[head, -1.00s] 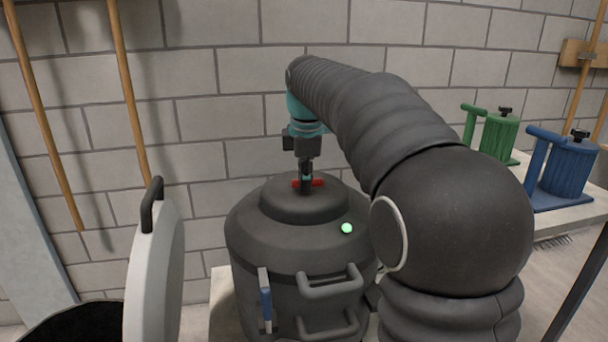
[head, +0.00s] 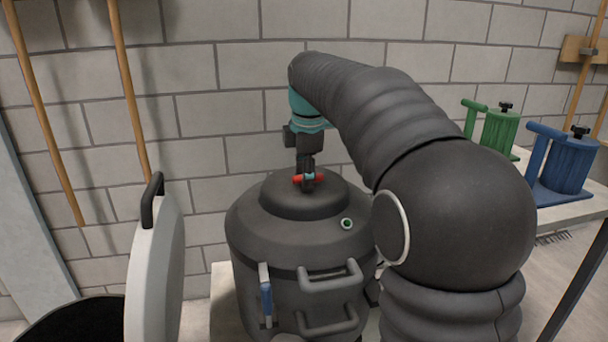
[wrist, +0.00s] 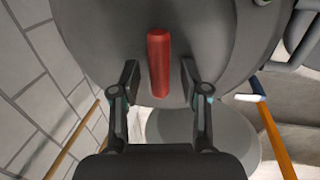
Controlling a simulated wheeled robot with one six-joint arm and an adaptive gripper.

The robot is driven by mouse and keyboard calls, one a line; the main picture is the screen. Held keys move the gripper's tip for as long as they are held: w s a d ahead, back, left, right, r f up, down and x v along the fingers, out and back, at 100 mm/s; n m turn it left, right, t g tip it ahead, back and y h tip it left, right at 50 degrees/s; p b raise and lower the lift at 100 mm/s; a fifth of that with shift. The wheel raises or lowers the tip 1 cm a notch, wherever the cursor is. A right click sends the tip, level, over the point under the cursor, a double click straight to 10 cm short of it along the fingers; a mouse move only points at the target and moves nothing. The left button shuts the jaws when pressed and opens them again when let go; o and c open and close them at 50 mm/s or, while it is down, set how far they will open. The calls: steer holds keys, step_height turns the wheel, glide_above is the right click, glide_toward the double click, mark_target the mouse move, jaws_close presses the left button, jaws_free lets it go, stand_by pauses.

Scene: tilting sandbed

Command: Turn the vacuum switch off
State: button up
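The vacuum is a dark grey canister (head: 290,240) with a domed top in the head view. Its switch is a red bar handle (head: 298,180) on top of the dome. In the wrist view the red handle (wrist: 158,62) lies lengthwise between my two fingers. A round lamp (head: 347,224) on the canister's shoulder is dark with a pale green rim. My gripper (head: 308,180) is at the handle from above. In the wrist view my gripper (wrist: 160,82) is open, with a gap on each side of the handle. My fingers partly hide the handle in the head view.
A light lid (head: 158,265) with a black handle stands upright at left beside a black bin (head: 70,325). Green (head: 498,135) and blue (head: 568,165) canisters stand on a bench at right. A block wall is close behind the vacuum.

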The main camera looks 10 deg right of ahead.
steer(key=shift+r, duration=0.1)
step_height(320, 180, up, 12)
steer(key=s, duration=0.2)
steer(key=shift+s+f, duration=0.15)
steer(key=shift+f, duration=0.05)
stand_by(0.5)
steer(key=s+f+m+t, duration=0.3)
steer(key=s+f+m, duration=1.5)
steer(key=s+f, duration=0.6)
steer(key=s, duration=0.4)
steer(key=shift+d, duration=0.25)
